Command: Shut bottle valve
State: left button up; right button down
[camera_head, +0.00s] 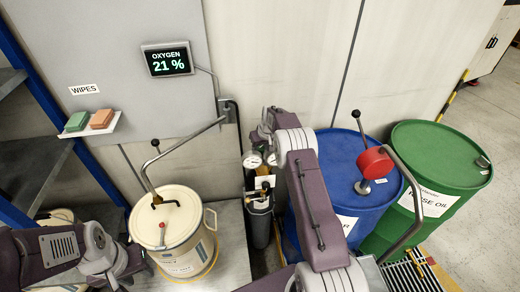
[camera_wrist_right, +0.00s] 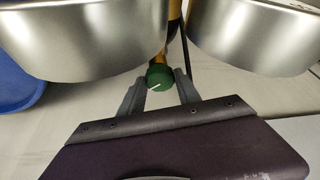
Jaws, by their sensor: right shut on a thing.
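The gas bottle (camera_head: 260,225), dark with a yellow shoulder, stands between the cream drum and the blue drum. Two round gauges (camera_head: 252,161) sit at its top. In the right wrist view, the green valve knob (camera_wrist_right: 160,77) with a white mark lies between the fingertips of my right gripper (camera_wrist_right: 159,82), which is shut on it. In the head view my right arm reaches over to the bottle, and its fingers and the knob are hidden. My left gripper (camera_head: 118,262) is at the lower left beside the cream drum; its jaw opening is unclear.
The cream drum (camera_head: 175,250) carries a pump with a bent lever. The blue drum (camera_head: 345,165) has a red pump, and a green drum (camera_head: 415,160) stands to its right. Shelving is at left. A wall display reads oxygen 21 %. Silver gauge housings (camera_wrist_right: 85,45) crowd the right wrist view.

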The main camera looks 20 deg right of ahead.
jog(key=shift+d+n+y+b, duration=0.15)
jog(key=shift+n+y+b, duration=0.3)
jog(key=shift+n, duration=0.65)
jog(key=shift+w+n+y, duration=0.1)
jog(key=shift+n+y, duration=0.25)
jog(key=shift+n, duration=0.55)
jog(key=c, duration=0.9)
grip_release()
jog(key=shift+o, duration=0.2)
jog(key=b+v, duration=0.2)
jog(key=v, duration=0.7)
jog(key=shift+w+d, duration=0.1)
